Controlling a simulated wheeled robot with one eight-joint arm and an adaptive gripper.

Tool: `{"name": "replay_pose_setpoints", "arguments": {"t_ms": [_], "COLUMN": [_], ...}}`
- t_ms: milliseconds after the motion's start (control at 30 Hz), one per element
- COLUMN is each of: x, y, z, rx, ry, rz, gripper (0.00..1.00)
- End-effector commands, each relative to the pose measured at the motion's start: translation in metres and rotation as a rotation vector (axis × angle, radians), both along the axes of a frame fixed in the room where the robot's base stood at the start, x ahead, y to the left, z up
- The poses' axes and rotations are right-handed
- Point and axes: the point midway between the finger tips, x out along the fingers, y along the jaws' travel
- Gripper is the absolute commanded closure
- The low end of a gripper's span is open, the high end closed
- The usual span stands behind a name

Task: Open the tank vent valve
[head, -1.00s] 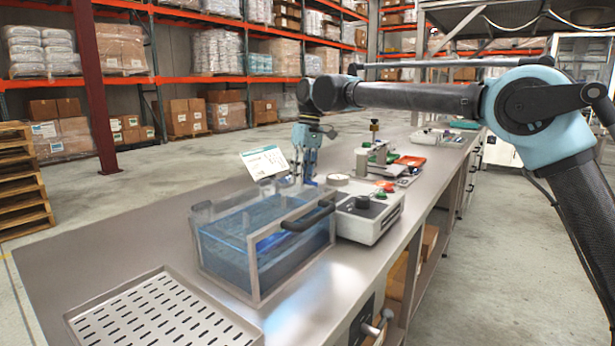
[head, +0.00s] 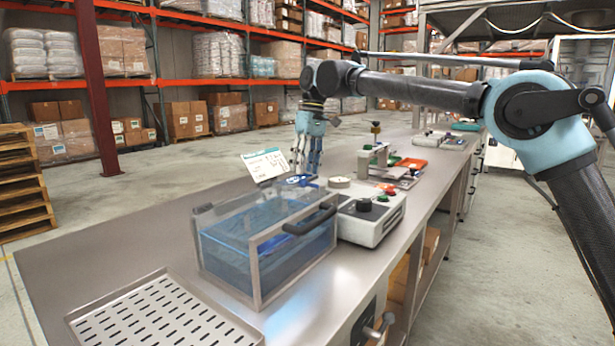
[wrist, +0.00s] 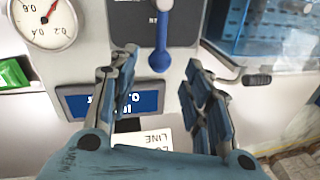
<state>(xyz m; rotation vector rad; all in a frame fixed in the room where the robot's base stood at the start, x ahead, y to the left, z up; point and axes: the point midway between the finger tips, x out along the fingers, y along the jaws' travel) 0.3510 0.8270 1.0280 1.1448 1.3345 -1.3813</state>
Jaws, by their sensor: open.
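A blue lever with a rounded end (wrist: 161,33) shows in the wrist view on a pale panel; it may be the vent valve's handle, but no label confirms this. My gripper (wrist: 160,60) is open, its two fingers apart on either side of the lever's rounded end in the picture. I cannot tell the depth between them, and I see no contact. In the head view my gripper (head: 308,168) points down behind the clear tank (head: 257,268) of blue liquid. A small blue part (head: 304,181) shows below the fingers.
A dial gauge (wrist: 40,20), a blue display (wrist: 110,104) and a printed label (wrist: 146,140) lie around the fingers. A white card (head: 268,166) stands by the tank. A control box (head: 368,222) sits right of it, and a slotted tray (head: 150,322) lies in front.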

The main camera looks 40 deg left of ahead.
Motion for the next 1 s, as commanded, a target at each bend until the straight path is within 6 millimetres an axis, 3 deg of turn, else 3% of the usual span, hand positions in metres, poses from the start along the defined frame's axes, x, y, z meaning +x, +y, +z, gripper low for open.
{"name": "replay_pose_setpoints", "arguments": {"t_ms": [300,500,1000], "x": [0.010,0.014,0.016], "y": [-0.001,0.000,-0.001], "z": [0.050,0.068,0.076], "rx": [0.000,0.000,0.000], "ry": [0.001,0.001,0.001], "rz": [0.001,0.001,0.000], "gripper": [0.55,0.55,0.55]}}
